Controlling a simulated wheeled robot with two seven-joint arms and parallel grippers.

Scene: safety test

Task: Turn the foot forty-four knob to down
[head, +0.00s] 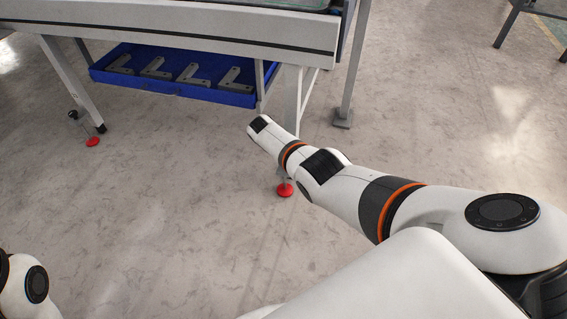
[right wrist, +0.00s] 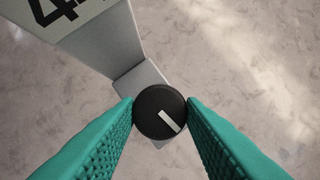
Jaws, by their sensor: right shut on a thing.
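In the right wrist view, a round black knob (right wrist: 150,108) with a white bar mark sits at the end of a pale leg (right wrist: 103,38). The bar slants toward the lower right of the picture. The leg carries a large black label (right wrist: 58,10), partly cut off, that reads like 44. My right gripper (right wrist: 160,104) has its teal fingers on both sides of the knob, shut on it. In the head view my right arm reaches toward the table's near right leg (head: 292,103); its fingers and the knob are hidden there. My left gripper is out of view.
In the head view a blue tray (head: 178,91) with several grey L-shaped brackets hangs under the table (head: 200,34). Red foot pads stand below the left leg (head: 93,141) and beside my right arm (head: 285,190). The floor in front is clear.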

